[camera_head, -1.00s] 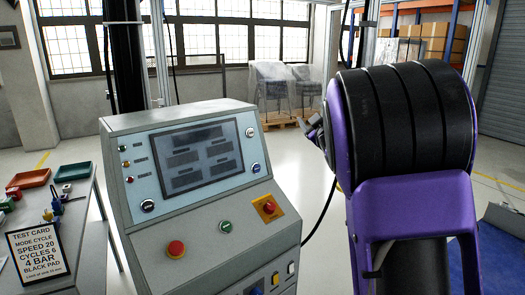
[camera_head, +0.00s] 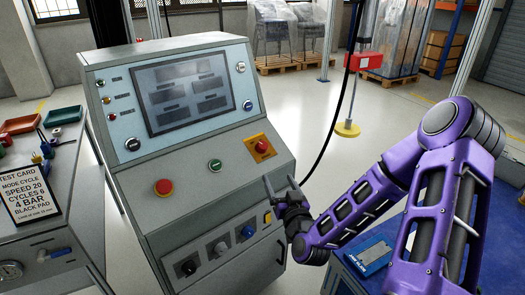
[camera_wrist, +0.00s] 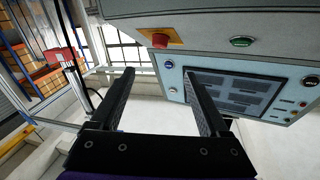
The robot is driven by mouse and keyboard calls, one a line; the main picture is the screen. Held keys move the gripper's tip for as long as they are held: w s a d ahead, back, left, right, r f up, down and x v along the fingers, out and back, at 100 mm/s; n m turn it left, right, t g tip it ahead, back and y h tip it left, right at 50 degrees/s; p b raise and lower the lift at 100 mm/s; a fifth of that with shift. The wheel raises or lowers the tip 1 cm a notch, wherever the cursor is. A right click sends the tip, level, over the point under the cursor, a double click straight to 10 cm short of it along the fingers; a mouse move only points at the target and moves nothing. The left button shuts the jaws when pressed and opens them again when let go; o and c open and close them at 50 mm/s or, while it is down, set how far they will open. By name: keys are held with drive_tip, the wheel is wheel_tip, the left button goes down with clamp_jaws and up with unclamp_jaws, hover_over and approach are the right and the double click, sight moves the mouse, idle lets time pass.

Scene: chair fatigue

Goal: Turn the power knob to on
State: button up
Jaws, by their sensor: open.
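The grey control cabinet (camera_head: 130,195) stands in the middle of the head view. A red knob on a yellow plate (camera_head: 262,147) sits at the right of its sloping panel; the knob also shows upside down in the wrist view (camera_wrist: 160,40). Lower on the front are a black knob (camera_head: 188,268), a pale knob (camera_head: 219,247) and a blue knob (camera_head: 248,232). Their labels are too small to read, so I cannot tell which is the power knob. My gripper (camera_head: 279,184) is open and empty, in front of the cabinet's right side, below the red knob and apart from it.
The panel also has a red mushroom button (camera_head: 163,187), a green button (camera_head: 214,164) and a screen (camera_head: 184,92). A bench with a test card (camera_head: 27,192) stands left. A black cable hangs behind the cabinet. A blue surface (camera_head: 360,258) lies below my arm.

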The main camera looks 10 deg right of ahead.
sight(264, 148)
drive_tip(key=w, duration=0.5)
drive_tip(key=w+a, duration=0.1)
drive_tip(key=w, duration=1.1)
drive_tip(key=shift+a+b, duration=0.25)
drive_tip(key=shift+b, duration=0.1)
clamp_jaws()
